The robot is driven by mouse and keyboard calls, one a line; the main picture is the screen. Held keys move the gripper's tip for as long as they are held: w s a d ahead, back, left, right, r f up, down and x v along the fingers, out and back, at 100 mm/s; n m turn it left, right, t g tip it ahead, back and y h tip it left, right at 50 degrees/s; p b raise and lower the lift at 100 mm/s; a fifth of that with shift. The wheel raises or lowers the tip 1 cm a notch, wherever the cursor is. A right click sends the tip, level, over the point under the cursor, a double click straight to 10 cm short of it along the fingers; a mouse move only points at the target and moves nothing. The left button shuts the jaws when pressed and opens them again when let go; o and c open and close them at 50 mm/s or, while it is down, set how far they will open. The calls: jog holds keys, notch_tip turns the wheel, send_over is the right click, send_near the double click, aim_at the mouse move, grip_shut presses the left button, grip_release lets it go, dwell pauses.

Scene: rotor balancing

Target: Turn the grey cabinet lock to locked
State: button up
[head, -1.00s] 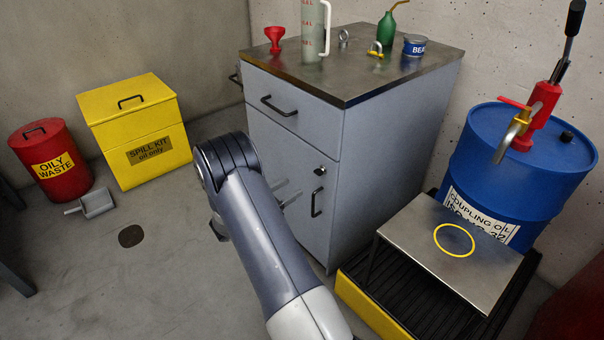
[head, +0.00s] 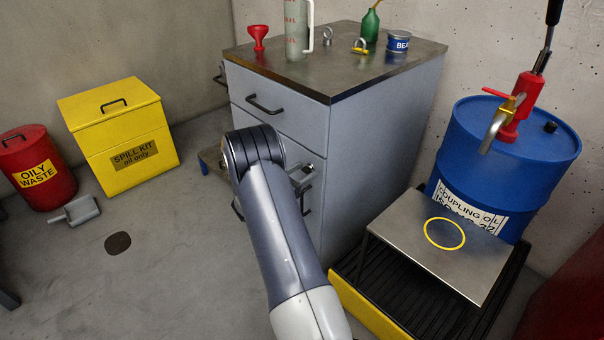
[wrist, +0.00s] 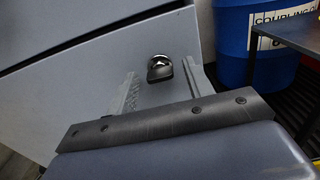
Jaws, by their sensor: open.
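My gripper (wrist: 159,76) is open, with one finger on each side of the lock in the picture. I see no contact. In the head view my gripper (head: 301,176) is partly hidden by my arm, and the lock is not clearly visible there.
The yellow spill kit (head: 125,130) and red waste bin (head: 38,170) stand left. The floor between is mostly clear.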

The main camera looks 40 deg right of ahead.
jog(key=c, duration=1)
jog(key=shift+n, duration=0.4)
jog(key=n+p, duration=0.2)
jog(key=shift+r+n, duration=0.1)
jog(key=shift+n, duration=0.3)
jog(key=n+p, duration=0.2)
jog(key=n, duration=0.3)
jog(key=shift+p, duration=0.35)
jog(key=n+p, duration=0.1)
jog(key=n, duration=0.4)
jog(key=shift+p, duration=0.35)
jog(key=shift+n+p, duration=0.65)
jog(key=shift+n, duration=1.55)
